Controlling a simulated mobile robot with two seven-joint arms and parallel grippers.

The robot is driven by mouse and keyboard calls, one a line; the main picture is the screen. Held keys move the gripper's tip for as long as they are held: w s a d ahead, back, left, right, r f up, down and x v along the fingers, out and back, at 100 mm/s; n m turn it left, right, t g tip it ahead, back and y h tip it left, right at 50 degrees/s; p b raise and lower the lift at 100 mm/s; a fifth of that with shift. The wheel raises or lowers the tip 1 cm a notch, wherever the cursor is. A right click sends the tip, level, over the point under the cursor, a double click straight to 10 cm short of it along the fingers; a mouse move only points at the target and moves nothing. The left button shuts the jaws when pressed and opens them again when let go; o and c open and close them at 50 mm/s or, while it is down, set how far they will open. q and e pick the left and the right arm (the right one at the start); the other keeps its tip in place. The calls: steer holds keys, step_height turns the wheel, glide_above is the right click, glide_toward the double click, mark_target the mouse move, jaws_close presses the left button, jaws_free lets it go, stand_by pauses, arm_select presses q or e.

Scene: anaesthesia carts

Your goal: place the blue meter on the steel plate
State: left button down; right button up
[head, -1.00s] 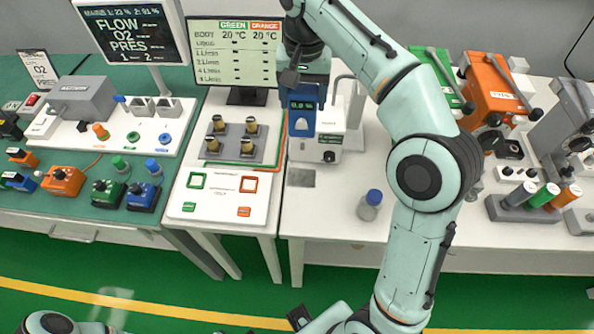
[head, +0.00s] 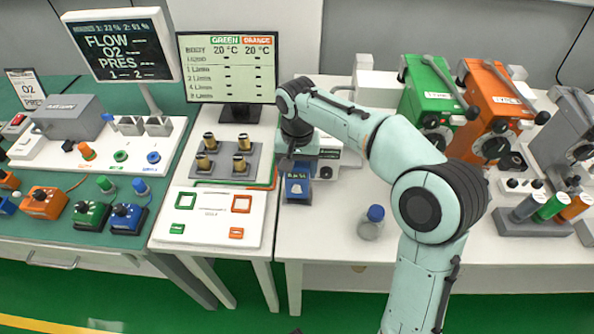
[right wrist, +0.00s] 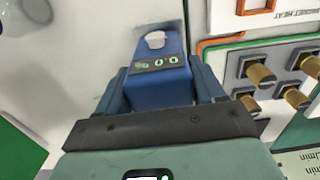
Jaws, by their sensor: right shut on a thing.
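The blue meter (head: 297,188) stands at the left part of the right-hand white table, with a small display on its face. My right gripper (head: 296,170) reaches down onto it and is shut on it. In the right wrist view the meter (right wrist: 160,78) sits between the two fingers, its display reading about 0.0. The steel plate (right wrist: 174,26) shows as a grey patch around the meter's far end; the rest is hidden under the meter. I cannot tell whether the meter touches the plate. My left gripper is not in view.
A clear bottle with a blue cap (head: 371,224) stands to the right of the meter. A board with green and orange squares (head: 212,217) and brass knobs on a grey block (head: 222,160) lie to the left. Green and orange vaporizers (head: 430,95) stand at the back right.

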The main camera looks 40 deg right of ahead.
steer(key=shift+f, duration=0.45)
steer(key=shift+f, duration=0.1)
steer(key=o, duration=1.3)
steer(key=shift+f, duration=0.1)
step_height(320, 180, up, 12)
steer(key=p, duration=0.2)
steer(key=shift+r+p, duration=0.2)
steer(key=shift+p, duration=0.2)
